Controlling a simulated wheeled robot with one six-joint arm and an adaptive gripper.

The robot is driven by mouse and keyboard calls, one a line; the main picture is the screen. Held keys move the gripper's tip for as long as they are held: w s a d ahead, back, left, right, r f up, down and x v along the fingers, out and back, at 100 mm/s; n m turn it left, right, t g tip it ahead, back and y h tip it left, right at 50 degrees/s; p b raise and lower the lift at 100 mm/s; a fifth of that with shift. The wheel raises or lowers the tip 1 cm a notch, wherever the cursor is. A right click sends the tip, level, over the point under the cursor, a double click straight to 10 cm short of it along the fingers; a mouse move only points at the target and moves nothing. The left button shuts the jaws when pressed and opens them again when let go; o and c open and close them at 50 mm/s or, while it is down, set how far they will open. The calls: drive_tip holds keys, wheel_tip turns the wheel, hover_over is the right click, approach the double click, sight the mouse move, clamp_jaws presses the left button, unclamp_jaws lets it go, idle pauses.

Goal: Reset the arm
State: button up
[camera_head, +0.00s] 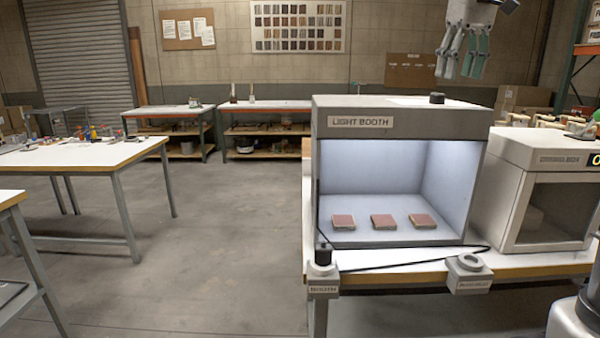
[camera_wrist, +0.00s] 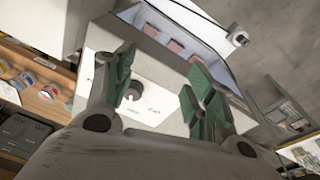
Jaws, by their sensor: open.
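My gripper (camera_head: 464,58) hangs in the air at the upper right of the head view, above the light booth and apart from it. Its fingers are spread and nothing is between them. In the wrist view my gripper (camera_wrist: 160,90) shows two green-padded fingers wide apart, with the booth's top behind them. My arm above the gripper is cut off by the head view's top edge.
The lit light booth (camera_head: 360,122) stands on a table with three reddish square samples (camera_head: 384,221) inside. A grey box with a dark door (camera_head: 545,210) stands right of it. Two holders (camera_head: 469,262) sit at the table's front edge. Open floor (camera_head: 200,260) lies to the left.

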drive_tip(key=s+d+f+m+t, duration=0.2)
drive_tip(key=s+f+m, duration=0.1)
drive_tip(key=s+f, duration=2.1)
drive_tip(key=shift+s+d+f+t, duration=0.2)
drive_tip(key=shift+s+f+t, duration=0.15)
drive_tip(key=shift+t, duration=0.05)
idle(0.7)
